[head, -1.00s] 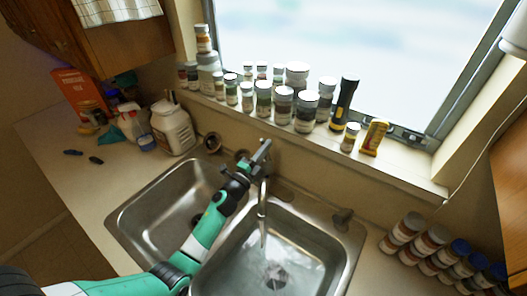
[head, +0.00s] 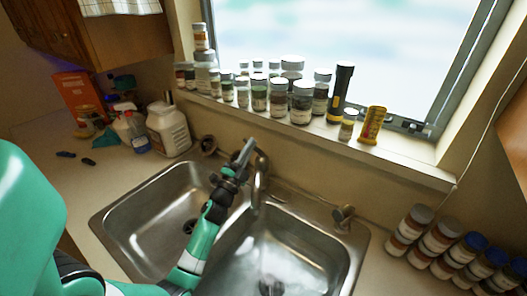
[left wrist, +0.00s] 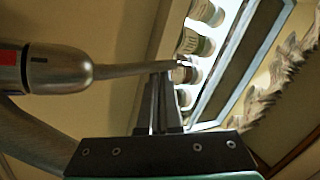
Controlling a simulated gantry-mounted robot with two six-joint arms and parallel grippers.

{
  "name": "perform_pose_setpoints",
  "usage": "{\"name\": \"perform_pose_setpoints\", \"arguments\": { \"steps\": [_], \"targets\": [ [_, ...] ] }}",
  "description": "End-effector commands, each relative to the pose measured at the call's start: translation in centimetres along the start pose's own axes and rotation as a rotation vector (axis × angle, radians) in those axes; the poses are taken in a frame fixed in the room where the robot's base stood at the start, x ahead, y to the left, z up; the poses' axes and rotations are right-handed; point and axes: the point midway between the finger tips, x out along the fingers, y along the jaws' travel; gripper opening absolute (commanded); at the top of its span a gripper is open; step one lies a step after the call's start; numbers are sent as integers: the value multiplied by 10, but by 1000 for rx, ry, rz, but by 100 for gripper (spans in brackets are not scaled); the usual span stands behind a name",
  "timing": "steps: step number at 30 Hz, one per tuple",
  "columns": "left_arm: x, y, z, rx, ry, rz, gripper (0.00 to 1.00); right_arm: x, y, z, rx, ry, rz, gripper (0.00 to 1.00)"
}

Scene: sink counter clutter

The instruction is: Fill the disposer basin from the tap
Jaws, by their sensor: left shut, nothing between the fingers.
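The metal tap (head: 260,180) stands behind the double sink, its spout by the divider. I see no water stream from it. The left basin (head: 145,235) has a dark drain (head: 190,226). The right basin (head: 310,240) has a drain (head: 270,286) partly cut off by the picture edge. Which one is the disposer basin I cannot tell. My left gripper (head: 248,147) is shut and empty beside the tap's top. In the left wrist view its fingers (left wrist: 166,80) are at the slim tap lever (left wrist: 125,70); contact is unclear. My right gripper is not in view.
Jars (head: 278,96) and a black flashlight (head: 341,90) crowd the sill behind the tap. A white jug (head: 168,128) and bottles stand at left. More jars (head: 437,240) stand at right. The counter at front left is mostly clear.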

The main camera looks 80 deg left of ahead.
Motion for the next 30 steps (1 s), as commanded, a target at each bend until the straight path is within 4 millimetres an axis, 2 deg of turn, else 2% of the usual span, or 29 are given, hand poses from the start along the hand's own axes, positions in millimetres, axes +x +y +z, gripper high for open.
{"name": "perform_pose_setpoints", "arguments": {
  "steps": [9,11,18,21,30],
  "targets": [
    [-3,1,0,1,-2,2,0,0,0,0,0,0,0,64],
    [-10,1,1,0,-3,3,0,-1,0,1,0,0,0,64],
    [-55,2,1,0,-3,3,0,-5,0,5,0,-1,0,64],
    [-69,2,0,0,-2,2,0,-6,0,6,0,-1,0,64],
    [-75,0,-1,0,1,1,0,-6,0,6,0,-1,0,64]
  ]
}}
